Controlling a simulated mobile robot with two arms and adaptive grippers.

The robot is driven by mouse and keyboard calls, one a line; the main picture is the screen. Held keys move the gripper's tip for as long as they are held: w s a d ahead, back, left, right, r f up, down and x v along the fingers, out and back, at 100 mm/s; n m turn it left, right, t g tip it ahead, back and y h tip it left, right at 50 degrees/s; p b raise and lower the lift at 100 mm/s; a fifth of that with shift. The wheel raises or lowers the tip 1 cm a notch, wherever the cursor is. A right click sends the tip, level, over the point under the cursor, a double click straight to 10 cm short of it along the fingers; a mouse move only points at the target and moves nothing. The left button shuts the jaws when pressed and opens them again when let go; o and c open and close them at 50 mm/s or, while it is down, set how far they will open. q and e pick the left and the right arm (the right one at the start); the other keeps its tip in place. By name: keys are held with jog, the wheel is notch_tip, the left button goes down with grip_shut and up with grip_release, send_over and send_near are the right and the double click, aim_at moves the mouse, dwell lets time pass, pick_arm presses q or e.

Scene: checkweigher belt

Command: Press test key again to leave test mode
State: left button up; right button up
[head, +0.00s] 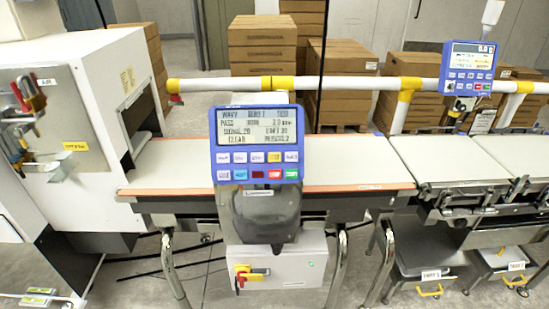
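A blue control panel (258,149) faces me in the middle of the head view, mounted on a dark grey housing (262,215) in front of the belt. Its grey display (257,127) shows several lines of text; I can make out "PASS", "SIGNAL" and "LIMIT", and the top line appears to end in "TEST". Below it are two rows of small keys (258,165): white and yellow ones in the upper row, blue, green, red and others in the lower. The key labels are too small to read with certainty. Neither gripper is in view.
A pale belt (165,165) runs behind the panel, with further weighing belts (445,158) to the right. A second blue panel (467,67) stands at the back right. A white cabinet (60,200) is at left. A box with a red-yellow switch (252,274) hangs below.

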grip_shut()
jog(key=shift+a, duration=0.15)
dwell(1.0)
